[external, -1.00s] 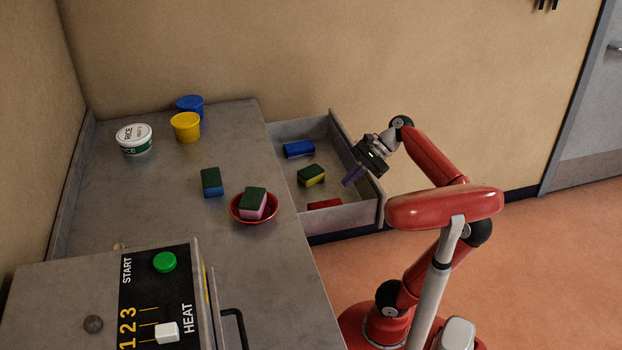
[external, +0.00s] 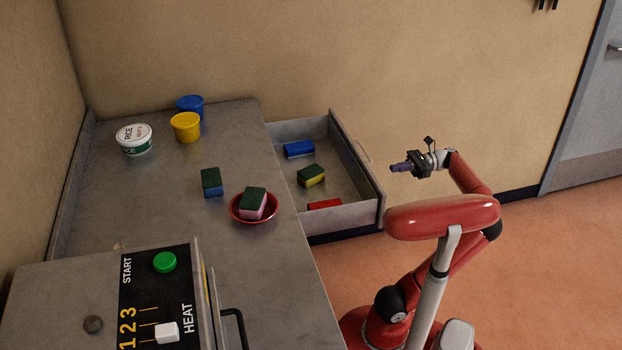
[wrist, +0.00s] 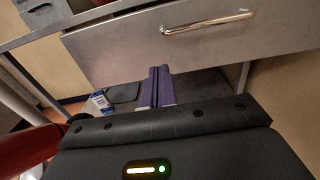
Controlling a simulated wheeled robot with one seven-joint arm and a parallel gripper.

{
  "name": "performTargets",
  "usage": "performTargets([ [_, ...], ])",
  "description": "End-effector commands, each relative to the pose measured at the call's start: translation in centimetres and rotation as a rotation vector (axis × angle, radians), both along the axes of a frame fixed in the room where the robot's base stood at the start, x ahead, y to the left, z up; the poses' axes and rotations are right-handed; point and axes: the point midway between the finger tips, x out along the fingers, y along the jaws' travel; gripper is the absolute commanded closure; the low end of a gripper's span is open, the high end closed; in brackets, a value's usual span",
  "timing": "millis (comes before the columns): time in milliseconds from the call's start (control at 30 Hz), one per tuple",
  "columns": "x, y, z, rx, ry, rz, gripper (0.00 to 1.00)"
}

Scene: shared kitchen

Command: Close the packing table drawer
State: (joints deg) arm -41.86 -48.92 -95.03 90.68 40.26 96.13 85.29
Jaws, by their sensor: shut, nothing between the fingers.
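The packing table drawer (external: 343,217) stands pulled out from the right side of the metal table (external: 150,210). It holds a blue block (external: 299,149), a green and yellow sponge (external: 311,175) and a red item (external: 324,204). My gripper (external: 395,167) is outside the drawer, to the right of its front panel, pointing left at it with its purple fingers together and empty. In the wrist view the drawer front (wrist: 120,45) with its metal handle (wrist: 207,22) lies ahead, and my fingertips (wrist: 159,72) show below the handle, apart from it.
On the tabletop are a red bowl (external: 236,214) with a sponge, another sponge (external: 212,183), a rice tub (external: 134,139), and yellow (external: 186,127) and blue (external: 188,102) tubs. A control box (external: 180,290) stands at the front.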

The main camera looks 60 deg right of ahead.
Motion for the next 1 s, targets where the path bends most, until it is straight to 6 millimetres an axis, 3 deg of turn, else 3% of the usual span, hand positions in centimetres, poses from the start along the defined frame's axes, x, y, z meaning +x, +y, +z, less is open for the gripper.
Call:
performTargets([
  [167,0.9,0.4,-0.6,0.011,0.001,-0.003,1.00],
  [700,8.3,7.9,-0.5,0.009,0.001,-0.002,1.00],
  [1000,9.9,9.5,-0.5,0.009,-0.001,-0.004,1.00],
])
